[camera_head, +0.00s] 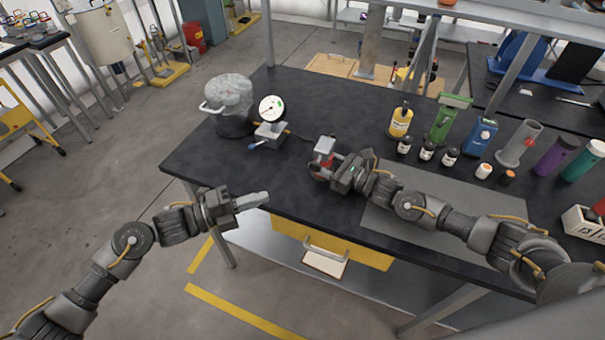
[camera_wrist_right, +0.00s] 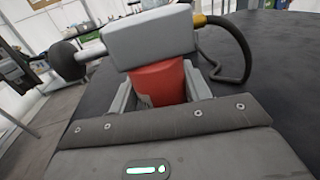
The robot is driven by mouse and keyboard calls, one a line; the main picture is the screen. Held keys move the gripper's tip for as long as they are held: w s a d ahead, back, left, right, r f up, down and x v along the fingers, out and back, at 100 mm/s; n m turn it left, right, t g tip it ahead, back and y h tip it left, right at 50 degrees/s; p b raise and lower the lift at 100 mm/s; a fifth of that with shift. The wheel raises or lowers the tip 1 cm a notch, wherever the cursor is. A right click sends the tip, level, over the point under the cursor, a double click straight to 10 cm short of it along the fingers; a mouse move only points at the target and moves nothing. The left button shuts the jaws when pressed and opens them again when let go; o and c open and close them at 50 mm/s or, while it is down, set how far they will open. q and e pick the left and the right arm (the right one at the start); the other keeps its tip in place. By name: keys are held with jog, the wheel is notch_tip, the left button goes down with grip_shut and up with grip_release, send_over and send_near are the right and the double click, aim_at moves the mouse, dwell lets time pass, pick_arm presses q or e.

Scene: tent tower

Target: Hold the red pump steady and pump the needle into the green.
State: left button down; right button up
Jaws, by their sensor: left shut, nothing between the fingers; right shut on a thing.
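The red pump (camera_head: 318,170) stands on the black table near its front edge, with a grey block (camera_head: 325,144) on top. My right gripper (camera_head: 333,175) is shut on its red body. In the right wrist view the red body (camera_wrist_right: 158,84) sits between both fingers under the grey block. A rod with a black knob (camera_wrist_right: 66,60) sticks out to the left. The round white gauge (camera_head: 271,108) stands behind and left of the pump, with a green patch on its right; its needle is too small to read surely. My left gripper (camera_head: 262,198) is shut and empty, left of the pump, by the table's front edge.
A dark pot (camera_head: 234,122) with a clear bulging cover stands left of the gauge. A black hose (camera_wrist_right: 240,50) with a yellow fitting leaves the pump block. Several bottles, including a yellow one (camera_head: 401,122), stand at the back right. A grey mat (camera_head: 385,218) lies right of the pump.

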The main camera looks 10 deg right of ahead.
pick_arm(q)
jog(key=shift+d, duration=0.1)
send_near(318, 170)
jog(key=s+d, duration=0.2)
jog(key=d, duration=0.2)
jog(key=shift+w+d, duration=0.4)
jog(key=shift+w, duration=0.45)
jog(key=shift+w+d, duration=0.45)
jog(key=shift+w, duration=0.35)
jog(key=shift+w+d, duration=0.4)
jog(key=shift+w, duration=0.3)
jog(key=shift+w+d, duration=0.45)
jog(key=shift+w, duration=0.2)
jog(key=shift+s+a, duration=0.1)
